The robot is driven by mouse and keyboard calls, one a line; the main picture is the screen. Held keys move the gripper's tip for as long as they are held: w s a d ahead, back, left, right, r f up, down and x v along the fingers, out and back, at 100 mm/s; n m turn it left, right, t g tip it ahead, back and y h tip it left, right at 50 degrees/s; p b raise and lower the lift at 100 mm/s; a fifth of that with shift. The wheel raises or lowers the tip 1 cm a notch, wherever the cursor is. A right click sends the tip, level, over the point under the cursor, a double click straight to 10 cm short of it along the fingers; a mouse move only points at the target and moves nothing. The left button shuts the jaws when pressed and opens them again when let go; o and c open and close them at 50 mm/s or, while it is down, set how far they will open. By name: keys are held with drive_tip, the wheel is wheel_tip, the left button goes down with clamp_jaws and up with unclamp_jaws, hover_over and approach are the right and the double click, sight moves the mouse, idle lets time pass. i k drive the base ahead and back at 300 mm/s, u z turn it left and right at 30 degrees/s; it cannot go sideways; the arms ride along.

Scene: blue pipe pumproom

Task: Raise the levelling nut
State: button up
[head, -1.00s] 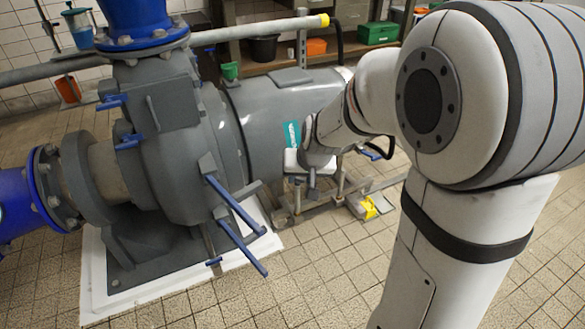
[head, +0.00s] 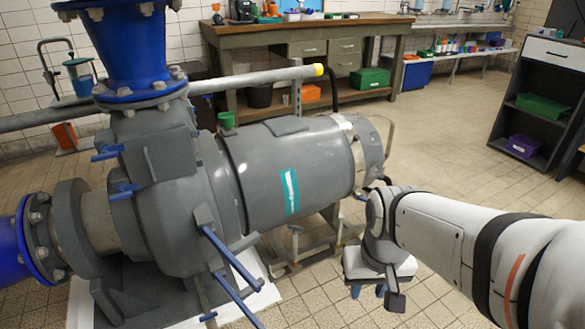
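The grey motor (head: 290,170) with a teal label lies behind the pump casing (head: 165,200), on a low metal support frame (head: 300,250). I cannot make out the levelling nut; it is too small or hidden at this distance. My gripper (head: 376,288) hangs at the end of my white arm, right of the motor's lower side and the frame, over the tiled floor. It points downward and looks apart from the motor. Its fingers are small and partly hidden, so their opening does not show. I see nothing clearly held.
Blue handles (head: 232,257) stick out from the pump's front. A grey pipe (head: 250,78) with a yellow end runs above the motor. A workbench (head: 300,35) stands behind, and a dark shelf unit (head: 535,95) at right. The floor (head: 440,150) between is open.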

sight(295, 229)
drive_tip(key=u, duration=0.05)
drive_tip(key=i, duration=0.35)
drive_tip(key=u, duration=0.9)
